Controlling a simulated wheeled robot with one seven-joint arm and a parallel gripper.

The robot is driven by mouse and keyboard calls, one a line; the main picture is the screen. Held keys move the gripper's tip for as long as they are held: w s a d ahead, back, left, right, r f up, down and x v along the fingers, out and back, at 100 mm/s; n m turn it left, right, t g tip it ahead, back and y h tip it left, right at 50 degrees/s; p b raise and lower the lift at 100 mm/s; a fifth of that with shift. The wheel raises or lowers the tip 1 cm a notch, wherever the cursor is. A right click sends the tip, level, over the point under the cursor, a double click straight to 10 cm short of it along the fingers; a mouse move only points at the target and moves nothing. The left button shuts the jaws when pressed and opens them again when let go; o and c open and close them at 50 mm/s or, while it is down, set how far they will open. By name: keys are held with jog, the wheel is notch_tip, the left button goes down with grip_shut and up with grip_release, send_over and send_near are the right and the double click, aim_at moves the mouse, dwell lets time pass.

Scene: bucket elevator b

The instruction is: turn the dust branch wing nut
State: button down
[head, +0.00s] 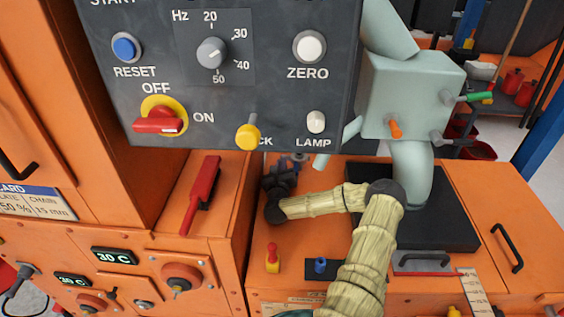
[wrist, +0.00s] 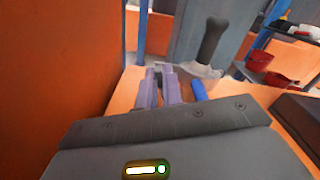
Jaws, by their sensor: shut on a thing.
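My gripper (head: 296,160) reaches in below the control panel, partly hidden by its lower edge. In the wrist view its two purple-grey fingers (wrist: 160,88) are close together and shut on a small part. That part, which looks like the wing nut, is almost wholly hidden between the fingertips, so I cannot tell its shape or angle. A blue cylinder (wrist: 198,91) stands just right of the fingers, apart from them. A dark handle on a pale grey base (wrist: 205,71) is beyond them. A grey-green duct box (head: 410,95) with a thick pipe stands right of the panel.
The control panel (head: 225,85) hangs over my gripper. An orange wall (wrist: 60,60) rises close on the left in the wrist view. A red-handled tool (head: 203,195), a small red-and-yellow item (head: 272,258) and a blue knob (head: 320,265) are around my arm. Red bins (wrist: 280,80) stand at the far right.

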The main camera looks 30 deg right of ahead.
jog(key=shift+a+f+n+p, duration=0.15)
jog(key=shift+n+p, duration=0.65)
jog(key=shift+n, duration=0.7)
jog(key=c, duration=1.6)
grip_release()
jog(key=shift+o, duration=0.2)
jog(key=shift+p+v, duration=0.75)
jog(key=shift+v, duration=2.95)
